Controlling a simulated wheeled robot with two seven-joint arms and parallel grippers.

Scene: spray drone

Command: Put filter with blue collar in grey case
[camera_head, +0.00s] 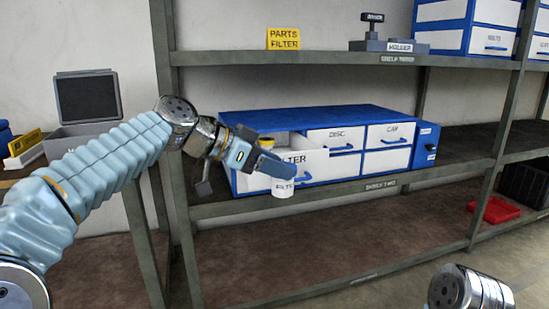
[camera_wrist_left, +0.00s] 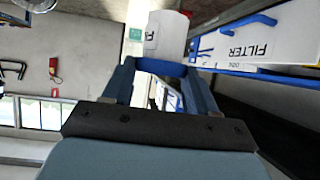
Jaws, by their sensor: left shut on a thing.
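A white filter (camera_head: 283,188) with dark lettering hangs below the tip of my left gripper (camera_head: 280,167), in front of the blue drawer cabinet. In the left wrist view the white filter (camera_wrist_left: 167,34) has a blue collar (camera_wrist_left: 160,67) between the fingers of my left gripper (camera_wrist_left: 162,84), which is shut on it. In the head view the fingers hide the collar. The grey case (camera_head: 87,136) stands at the left on a table with its dark-lined lid raised; its inside is mostly hidden. My right gripper is out of view.
The drawer marked FILTER (camera_head: 310,165) is pulled out, and a yellow-topped item (camera_head: 267,145) shows in it. The blue cabinet (camera_head: 330,117) stands on the shelf (camera_head: 370,187). A shelf post (camera_head: 178,200) stands between cabinet and case. A red tray (camera_head: 497,210) lies at right.

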